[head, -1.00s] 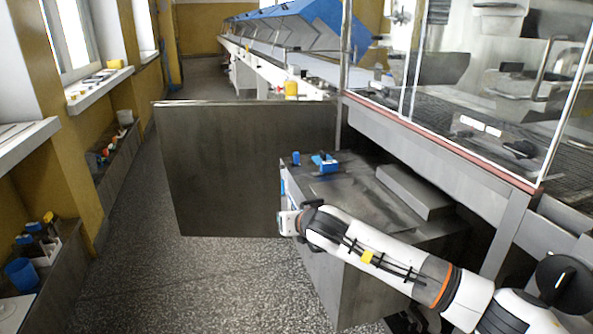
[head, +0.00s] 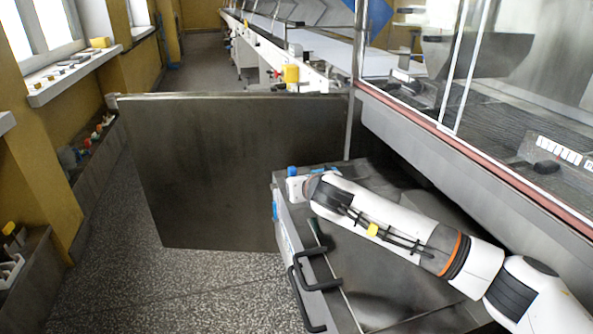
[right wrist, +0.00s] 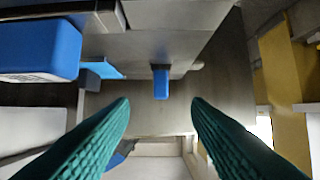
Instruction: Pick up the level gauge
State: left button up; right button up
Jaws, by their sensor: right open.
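A small blue upright piece (right wrist: 161,82), which I take to be the level gauge, stands out against the grey metal in the right wrist view. A small blue top (head: 291,171) shows just above my right wrist in the head view; it appears to be the same piece. My right gripper (right wrist: 160,108) is open, with its two green ribbed fingers apart. The blue piece appears between and beyond the fingertips, with nothing gripped. In the head view my right arm reaches over the grey cabinet (head: 400,290) and hides the fingers. My left gripper is not in view.
A larger blue block (right wrist: 38,50) lies left of the fingers in the right wrist view. A dark upright panel (head: 235,165) stands behind the cabinet. Black handles (head: 308,290) stick out at the cabinet's front. A glazed machine is at right; speckled floor is clear at left.

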aim_at(294, 172)
jog(key=shift+w+r, duration=0.1)
jog(key=shift+w, duration=0.55)
jog(key=p+x, duration=0.1)
jog(key=x, duration=0.3)
jog(key=shift+w+a, duration=0.15)
jog(key=shift+a, duration=0.1)
jog(key=shift+w+a+f, duration=0.15)
jog(key=shift+w+f, duration=0.15)
jog(key=shift+w, duration=0.3)
jog(key=shift+w+a+f+p, duration=0.2)
jog(key=shift+w+p, duration=0.1)
jog(key=shift+w, duration=0.1)
jog(key=x, duration=0.3)
jog(key=shift+s+f, duration=0.1)
jog(key=shift+f, duration=0.15)
jog(key=shift+w+a+f, duration=0.15)
jog(key=shift+w, duration=0.5)
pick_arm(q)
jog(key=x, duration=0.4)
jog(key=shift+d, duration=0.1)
